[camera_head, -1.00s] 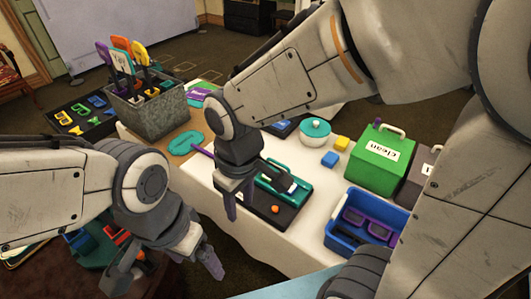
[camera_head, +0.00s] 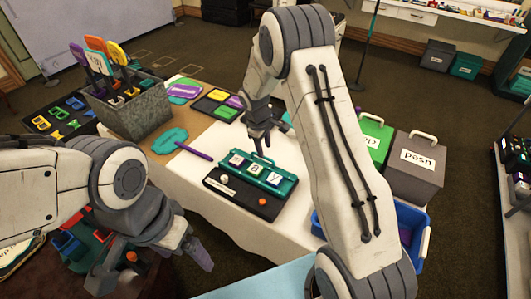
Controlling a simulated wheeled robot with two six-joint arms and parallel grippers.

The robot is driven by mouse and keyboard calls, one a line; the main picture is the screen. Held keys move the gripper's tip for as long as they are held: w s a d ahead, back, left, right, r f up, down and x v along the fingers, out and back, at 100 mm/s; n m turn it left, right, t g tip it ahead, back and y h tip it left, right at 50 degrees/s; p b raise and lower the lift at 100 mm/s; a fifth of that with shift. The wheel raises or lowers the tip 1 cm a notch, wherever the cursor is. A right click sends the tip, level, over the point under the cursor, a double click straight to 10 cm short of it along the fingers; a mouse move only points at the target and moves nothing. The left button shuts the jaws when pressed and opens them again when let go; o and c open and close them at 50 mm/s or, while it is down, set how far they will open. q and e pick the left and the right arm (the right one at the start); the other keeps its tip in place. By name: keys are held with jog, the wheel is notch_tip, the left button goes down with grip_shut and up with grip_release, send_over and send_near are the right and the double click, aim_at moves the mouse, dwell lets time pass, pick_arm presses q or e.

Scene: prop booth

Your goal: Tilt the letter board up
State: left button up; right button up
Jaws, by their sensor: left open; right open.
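The letter board is a teal panel (camera_head: 266,175) with white letter tiles and a raised handle along its far edge. It lies low on a black base (camera_head: 243,196) that has a white knob and an orange knob at its near side. My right gripper (camera_head: 262,138) is open just behind the board's far edge, fingers pointing down close to the handle. I cannot tell whether it touches the handle. My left gripper (camera_head: 155,266) is open and empty at the lower left, in front of the table and away from the board.

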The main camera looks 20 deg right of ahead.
aim_at(265, 158)
jog(key=shift+w+d+f, duration=0.15)
jog(key=shift+f, duration=0.9)
jog(key=shift+w+d+f, duration=0.15)
jog(key=shift+f, duration=0.9)
grip_shut()
jog(key=shift+w+r, duration=0.1)
